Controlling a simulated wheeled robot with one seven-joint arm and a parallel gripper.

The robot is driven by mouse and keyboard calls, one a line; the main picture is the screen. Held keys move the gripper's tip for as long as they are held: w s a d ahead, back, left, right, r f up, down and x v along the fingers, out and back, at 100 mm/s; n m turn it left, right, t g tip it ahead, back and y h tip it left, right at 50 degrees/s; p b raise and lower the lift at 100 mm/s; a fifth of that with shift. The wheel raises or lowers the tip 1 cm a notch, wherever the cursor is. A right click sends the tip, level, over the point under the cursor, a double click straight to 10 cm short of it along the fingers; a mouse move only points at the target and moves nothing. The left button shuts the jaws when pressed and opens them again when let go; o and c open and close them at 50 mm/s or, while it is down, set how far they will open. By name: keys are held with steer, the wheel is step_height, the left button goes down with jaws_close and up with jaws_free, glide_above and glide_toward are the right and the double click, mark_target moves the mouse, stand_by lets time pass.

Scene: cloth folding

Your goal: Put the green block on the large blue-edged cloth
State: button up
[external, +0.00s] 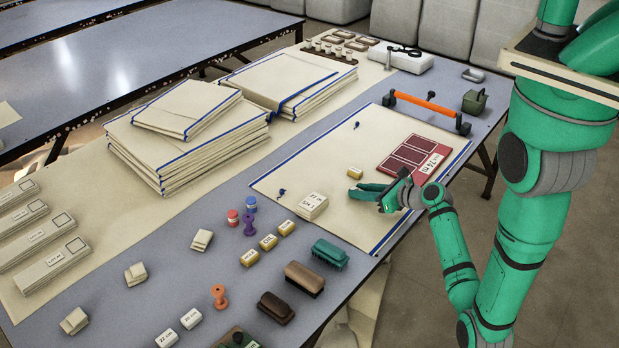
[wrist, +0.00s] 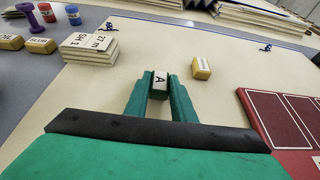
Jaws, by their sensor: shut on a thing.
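The large blue-edged cloth (external: 325,165) lies flat on the table, cream with a blue border; it fills much of the wrist view (wrist: 225,110). My gripper (external: 364,191) is over its front part. In the wrist view its green fingers (wrist: 158,84) are shut on a small block (wrist: 160,77) with a white face marked "A"; its lower side looks green. The fingers partly hide it. I cannot tell whether the block touches the cloth or hangs just above it.
A yellow block (external: 355,173), a labelled cream stack (external: 312,206) and a dark red panelled mat (external: 415,152) lie on the cloth. An orange-handled bar (external: 425,105) is at the back. Brushes (external: 330,253) stand in front.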

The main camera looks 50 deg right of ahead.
steer(key=o, duration=1)
steer(key=shift+s+r, duration=0.1)
steer(key=shift+s, duration=0.05)
steer(key=v, duration=1.1)
steer(key=shift+s+r, duration=0.2)
steer(key=shift+s, duration=0.1)
